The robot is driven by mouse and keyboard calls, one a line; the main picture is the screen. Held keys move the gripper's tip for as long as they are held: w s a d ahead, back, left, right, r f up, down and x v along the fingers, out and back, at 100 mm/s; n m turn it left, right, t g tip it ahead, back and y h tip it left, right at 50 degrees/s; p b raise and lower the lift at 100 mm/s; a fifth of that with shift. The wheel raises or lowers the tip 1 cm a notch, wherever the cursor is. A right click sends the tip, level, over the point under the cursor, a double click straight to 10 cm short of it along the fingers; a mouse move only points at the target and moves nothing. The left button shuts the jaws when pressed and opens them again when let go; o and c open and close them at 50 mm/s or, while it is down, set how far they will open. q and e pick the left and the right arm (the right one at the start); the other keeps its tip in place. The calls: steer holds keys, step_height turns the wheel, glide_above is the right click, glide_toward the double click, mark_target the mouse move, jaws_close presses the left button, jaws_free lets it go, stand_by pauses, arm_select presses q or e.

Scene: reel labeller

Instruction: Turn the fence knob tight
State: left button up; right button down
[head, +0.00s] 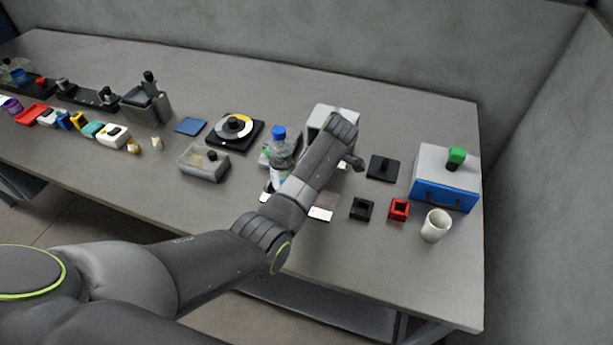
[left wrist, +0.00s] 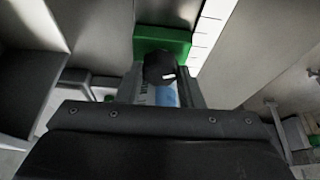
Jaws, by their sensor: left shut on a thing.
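The fence knob (left wrist: 160,69), round and black with a white mark, sits in front of the green fence block (left wrist: 180,40) in the left wrist view. My left gripper (left wrist: 161,80) is shut on the knob, with its fingers at the knob's two sides. The white mark points roughly to the right. In the head view my left arm reaches over the pale labeller housing (head: 325,112) and hides the knob and fence. My right gripper is in neither view.
A white scale strip (left wrist: 211,30) with dark ticks runs beside the fence block. A blue-capped bottle (head: 280,152) stands left of my arm. A black holder (head: 361,209), red holder (head: 399,209), cup (head: 436,226) and blue-fronted box (head: 445,194) stand to the right. The front table strip is clear.

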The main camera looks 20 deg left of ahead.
arm_select(q)
steer(key=m+p, duration=0.1)
steer(key=m+t+p, duration=0.1)
steer(key=p, duration=0.1)
steer(key=shift+s+r+m, duration=0.15)
steer(key=shift+r+m, duration=0.05)
steer(key=shift+m, duration=0.1)
steer(key=shift+f+m+t+p, duration=0.15)
steer(key=shift+m+t+p, duration=0.45)
steer(key=shift+m+p, duration=0.85)
steer(key=shift+h, duration=0.3)
steer(key=o, duration=1)
steer(key=shift+c, duration=0.2)
